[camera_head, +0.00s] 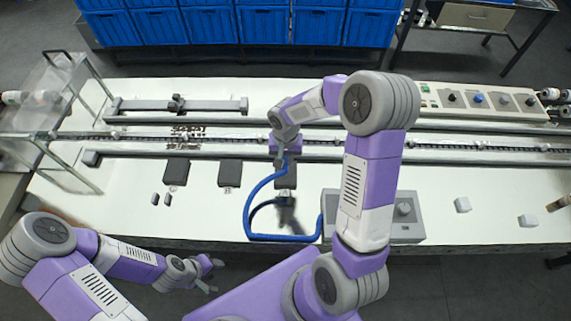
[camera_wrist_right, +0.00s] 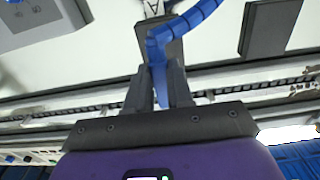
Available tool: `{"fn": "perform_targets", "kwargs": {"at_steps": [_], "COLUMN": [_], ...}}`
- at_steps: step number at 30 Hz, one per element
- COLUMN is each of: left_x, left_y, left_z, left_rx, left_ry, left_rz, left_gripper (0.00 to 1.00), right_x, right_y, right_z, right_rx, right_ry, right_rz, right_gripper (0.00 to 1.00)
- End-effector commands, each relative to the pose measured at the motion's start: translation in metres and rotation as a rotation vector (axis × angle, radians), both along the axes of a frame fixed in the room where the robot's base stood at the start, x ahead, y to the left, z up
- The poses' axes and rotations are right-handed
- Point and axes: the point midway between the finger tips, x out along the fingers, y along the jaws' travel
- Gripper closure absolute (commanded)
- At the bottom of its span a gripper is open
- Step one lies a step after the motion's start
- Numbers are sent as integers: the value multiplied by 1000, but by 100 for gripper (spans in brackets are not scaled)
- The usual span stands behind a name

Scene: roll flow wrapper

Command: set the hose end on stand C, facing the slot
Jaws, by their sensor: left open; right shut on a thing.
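The blue hose (camera_head: 280,238) loops from the grey control box (camera_head: 372,232) over the table's front edge and up to my right gripper (camera_head: 281,159). My right gripper is shut on the hose end, which shows between the fingers in the right wrist view (camera_wrist_right: 158,82). Three dark flat stands lie in a row: a left one (camera_head: 177,171), a middle one (camera_head: 230,173) and a right one (camera_head: 287,182). My left gripper (camera_head: 212,275) is open and empty in front of the table.
A long conveyor rail (camera_head: 450,156) runs behind the stands. A clear guard (camera_head: 55,85) stands at the left end. Blue crates (camera_head: 264,25) line the back.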

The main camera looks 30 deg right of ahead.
Motion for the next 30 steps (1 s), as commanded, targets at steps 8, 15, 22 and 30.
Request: {"fn": "perform_targets", "kwargs": {"at_steps": [8, 15, 22, 30], "left_x": [0, 0, 0, 0], "left_y": [0, 0, 0, 0], "left_z": [1, -2, -22, -45], "left_rx": [0, 0, 0, 0], "left_ry": [0, 0, 0, 0], "left_rz": [0, 0, 0, 0], "left_gripper": [57, 57, 57, 57], "right_x": [0, 0, 0, 0], "right_y": [0, 0, 0, 0], "right_z": [10, 7, -15, -41], "right_rx": [1, 1, 0, 1], "right_ry": [1, 1, 1, 1], "right_rz": [2, 1, 1, 0], "right_gripper": [100, 100, 100, 100]}}
